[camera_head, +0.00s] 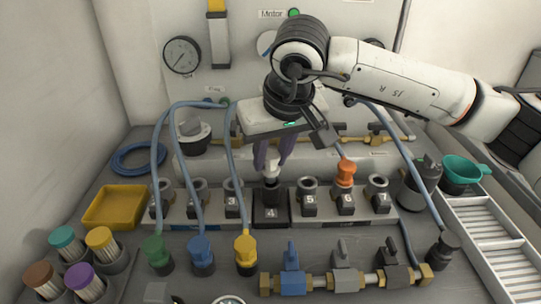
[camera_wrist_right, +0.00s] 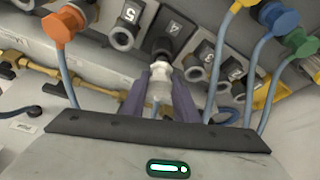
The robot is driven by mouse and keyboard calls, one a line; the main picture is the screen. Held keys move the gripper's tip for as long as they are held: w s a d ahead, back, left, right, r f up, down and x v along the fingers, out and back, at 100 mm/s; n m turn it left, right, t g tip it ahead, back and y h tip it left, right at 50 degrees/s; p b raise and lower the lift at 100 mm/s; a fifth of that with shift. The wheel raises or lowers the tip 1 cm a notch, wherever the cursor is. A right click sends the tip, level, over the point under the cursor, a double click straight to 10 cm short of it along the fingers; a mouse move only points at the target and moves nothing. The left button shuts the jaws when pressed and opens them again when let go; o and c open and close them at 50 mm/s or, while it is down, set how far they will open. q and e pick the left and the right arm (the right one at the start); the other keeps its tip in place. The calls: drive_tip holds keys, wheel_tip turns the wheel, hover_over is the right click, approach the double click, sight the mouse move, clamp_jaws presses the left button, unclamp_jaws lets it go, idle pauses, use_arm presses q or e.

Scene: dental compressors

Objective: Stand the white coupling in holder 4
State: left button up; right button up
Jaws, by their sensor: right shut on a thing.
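The white coupling (camera_head: 271,172) is upright between the purple fingers of my right gripper (camera_head: 271,160), which is shut on it. In the right wrist view the coupling (camera_wrist_right: 159,88) shows between both fingers (camera_wrist_right: 159,100). Holder 4 (camera_head: 271,213) is a dark block in the row, directly below the coupling. In the right wrist view the coupling's lower end lines up with the dark mouth of holder 4 (camera_wrist_right: 163,45). I cannot tell whether the end is inside the mouth or just above it. My left gripper is not in view.
Holder 3 (camera_head: 232,202) and holder 5 (camera_head: 310,200) stand close on either side. An orange coupling (camera_head: 345,170) stands in holder 6. Blue hoses (camera_head: 231,140) arch left of my gripper. Brass piping (camera_head: 350,139) runs behind. A yellow tray (camera_head: 113,206) lies at left.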

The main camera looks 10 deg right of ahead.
idle(0.4)
drive_tip(key=shift+f, duration=0.15)
drive_tip(key=shift+f, duration=0.1)
drive_tip(key=shift+f+b, duration=1.05)
drive_tip(key=shift+b, duration=0.05)
drive_tip(key=o, duration=1.1)
drive_tip(key=shift+o, duration=0.3)
